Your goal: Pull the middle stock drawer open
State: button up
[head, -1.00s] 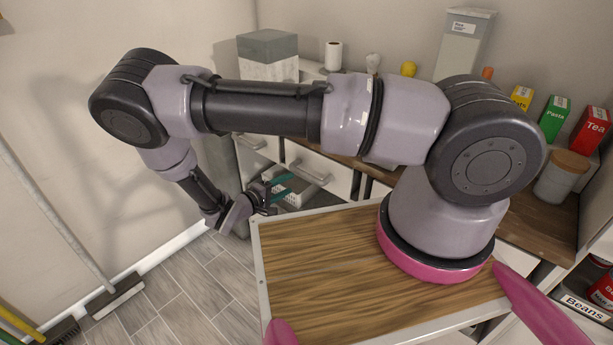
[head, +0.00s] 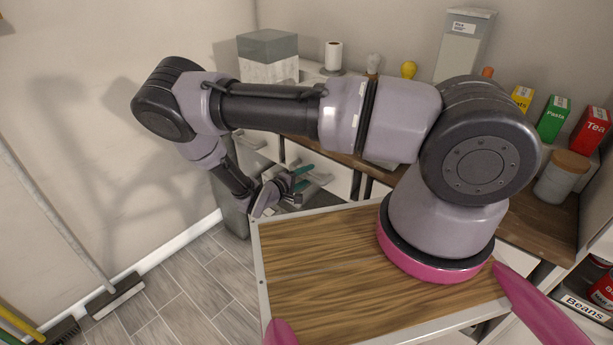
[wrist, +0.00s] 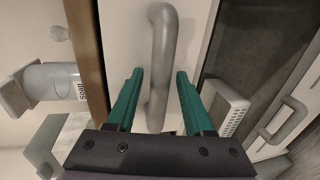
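The middle stock drawer (head: 332,169) is a white front under the wooden counter, with a grey bar handle (head: 318,176). It looks shut. In the wrist view the handle (wrist: 160,60) stands upright in the picture, in front of the pale drawer front (wrist: 126,35). My gripper (head: 297,180) is at this handle in the head view. Its two green fingers (wrist: 160,80) are apart, one on each side of the handle's lower part in the wrist view, with a gap on both sides. It holds nothing. The drawer's lower part is partly hidden behind my gripper in the head view.
Another drawer handle (head: 250,140) is to the left. The wooden counter edge (wrist: 88,60) runs close beside the drawer front. A white basket (wrist: 228,108) and another handle (wrist: 287,121) are right of the fingers.

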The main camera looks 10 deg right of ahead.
grip_shut()
dwell(1.2)
